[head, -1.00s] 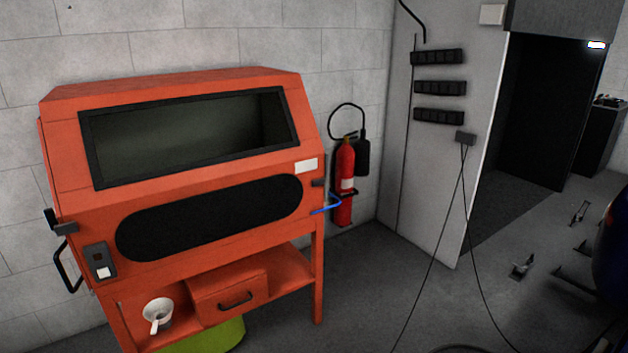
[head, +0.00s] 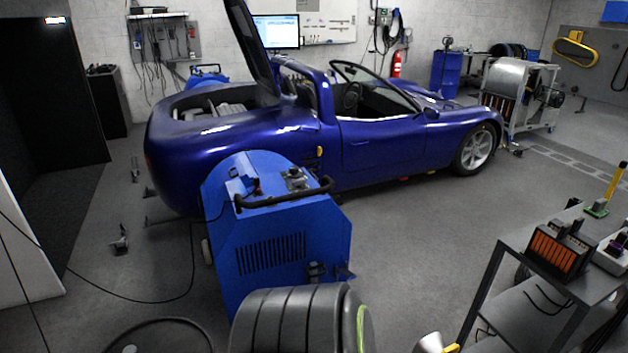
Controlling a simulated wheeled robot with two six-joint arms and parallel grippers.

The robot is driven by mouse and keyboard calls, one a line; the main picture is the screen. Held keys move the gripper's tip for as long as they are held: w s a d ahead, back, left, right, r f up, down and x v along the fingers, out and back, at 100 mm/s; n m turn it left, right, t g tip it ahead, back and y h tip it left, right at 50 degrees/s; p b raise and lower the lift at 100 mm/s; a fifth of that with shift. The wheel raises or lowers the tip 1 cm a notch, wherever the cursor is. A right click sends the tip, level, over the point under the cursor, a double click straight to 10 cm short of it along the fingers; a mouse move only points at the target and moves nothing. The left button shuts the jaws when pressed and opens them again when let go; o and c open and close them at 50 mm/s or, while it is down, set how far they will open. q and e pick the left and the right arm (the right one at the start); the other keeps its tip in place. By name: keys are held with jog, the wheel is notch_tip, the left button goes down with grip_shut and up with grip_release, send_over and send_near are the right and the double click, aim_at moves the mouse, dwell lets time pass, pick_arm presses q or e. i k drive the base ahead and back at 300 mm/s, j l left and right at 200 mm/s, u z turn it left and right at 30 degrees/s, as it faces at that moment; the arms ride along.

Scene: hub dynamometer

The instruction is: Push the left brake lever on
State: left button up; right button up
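A blue wheeled dynamometer unit (head: 325,225) with a black push handle (head: 285,194) stands at the near rear side of the blue sports car (head: 385,147). Small dark fittings (head: 317,270) sit low on the unit's near side. I cannot tell whether one of them is the left brake lever, nor its position. Part of a second blue unit (head: 207,75) shows behind the car. Neither of my grippers is in view.
Dark tyres (head: 285,322) stand in front of the near unit. A cable (head: 150,296) runs over the floor at left. A metal cart (head: 490,290) with tools stands at right. The floor (head: 420,235) between car and cart is clear.

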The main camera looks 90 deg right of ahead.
aim_at(347, 273)
jog(key=k+j+z, duration=0.1)
jog(key=z, duration=2.1)
jog(key=i+j+z, duration=0.1)
jog(key=z, duration=0.35)
jog(key=j+z, duration=0.15)
jog(key=z, duration=0.35)
jog(key=i+l, duration=0.25)
jog(key=i, duration=0.25)
jog(key=i+l+z, duration=0.1)
jog(key=i+l, duration=0.2)
jog(key=i, duration=0.2)
jog(key=i+l+z, duration=0.1)
jog(key=i, duration=0.45)
jog(key=l, duration=0.1)
